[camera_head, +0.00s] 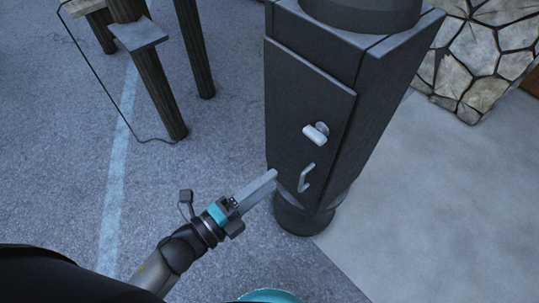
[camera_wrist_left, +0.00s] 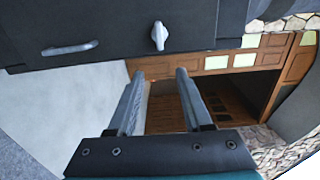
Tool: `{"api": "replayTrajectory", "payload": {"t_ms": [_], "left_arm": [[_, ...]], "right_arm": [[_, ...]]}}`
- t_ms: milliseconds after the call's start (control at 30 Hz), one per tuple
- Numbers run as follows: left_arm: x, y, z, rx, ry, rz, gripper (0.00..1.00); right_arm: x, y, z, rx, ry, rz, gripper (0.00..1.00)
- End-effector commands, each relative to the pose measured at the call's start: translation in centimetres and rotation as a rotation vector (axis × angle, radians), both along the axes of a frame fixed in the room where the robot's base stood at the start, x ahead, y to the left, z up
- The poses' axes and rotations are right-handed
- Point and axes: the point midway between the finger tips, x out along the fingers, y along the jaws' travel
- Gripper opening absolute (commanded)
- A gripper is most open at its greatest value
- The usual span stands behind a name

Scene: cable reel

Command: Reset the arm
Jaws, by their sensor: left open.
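My left gripper (camera_head: 274,174) reaches in from the lower left in the head view, its fingertips by the lower left edge of a dark cabinet (camera_head: 305,90). In the left wrist view the two fingers (camera_wrist_left: 160,73) stand apart with nothing between them. The cabinet front carries a white knob (camera_head: 316,133) and, below it, a grey bar handle (camera_head: 306,178). In the left wrist view the knob (camera_wrist_left: 159,36) and the handle (camera_wrist_left: 70,48) show above the fingers, clear of them. My right gripper is not in view.
A thin black cable (camera_head: 96,73) hangs at the left beside dark posts (camera_head: 160,95). Paved ground (camera_head: 75,180) with a pale stripe is open there. Smooth pale floor (camera_head: 430,200) is clear right of the cabinet. A stone wall (camera_head: 475,60) stands at the upper right.

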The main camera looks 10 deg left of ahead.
Motion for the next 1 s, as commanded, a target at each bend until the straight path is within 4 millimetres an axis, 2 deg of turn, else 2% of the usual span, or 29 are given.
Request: {"api": "replayTrajectory", "payload": {"t_ms": [233, 367, 467, 533, 667, 700, 767, 800, 867, 900, 1000], "left_arm": [[0.1, 0.1, -0.3, -0.004, 0.010, 0.006, 0.50], [0.5, 1.1, -3.1, -0.052, 0.114, 0.064, 0.50], [0.5, 2.9, -7.7, -0.132, 0.284, 0.167, 0.50], [0.1, 4.4, -11.8, -0.203, 0.432, 0.262, 0.50], [-2.3, 6.9, -19.5, -0.333, 0.706, 0.460, 0.50], [-3.4, 7.5, -21.7, -0.371, 0.788, 0.524, 0.50], [-5.4, 8.4, -24.9, -0.429, 0.907, 0.624, 0.50], [-7.0, 9.0, -27.0, -0.464, 0.985, 0.693, 0.50], [-9.5, 9.7, -29.8, -0.515, 1.098, 0.801, 0.50], [-11.5, 10.0, -31.6, -0.545, 1.172, 0.875, 0.50], [-16.4, 10.7, -35.1, -0.614, 1.337, 1.062, 0.50]], "right_arm": [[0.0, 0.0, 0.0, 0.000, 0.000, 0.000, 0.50], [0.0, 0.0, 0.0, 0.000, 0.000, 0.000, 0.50], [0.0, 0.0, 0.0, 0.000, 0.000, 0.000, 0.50], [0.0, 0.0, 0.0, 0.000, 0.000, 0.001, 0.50], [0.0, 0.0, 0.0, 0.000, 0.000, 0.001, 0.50], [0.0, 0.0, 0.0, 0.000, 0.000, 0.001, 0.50], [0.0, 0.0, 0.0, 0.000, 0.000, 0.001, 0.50], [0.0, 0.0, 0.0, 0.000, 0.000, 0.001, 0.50], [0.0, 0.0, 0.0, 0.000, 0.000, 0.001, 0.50], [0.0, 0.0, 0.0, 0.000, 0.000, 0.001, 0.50], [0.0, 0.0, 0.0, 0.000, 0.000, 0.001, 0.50]]}}
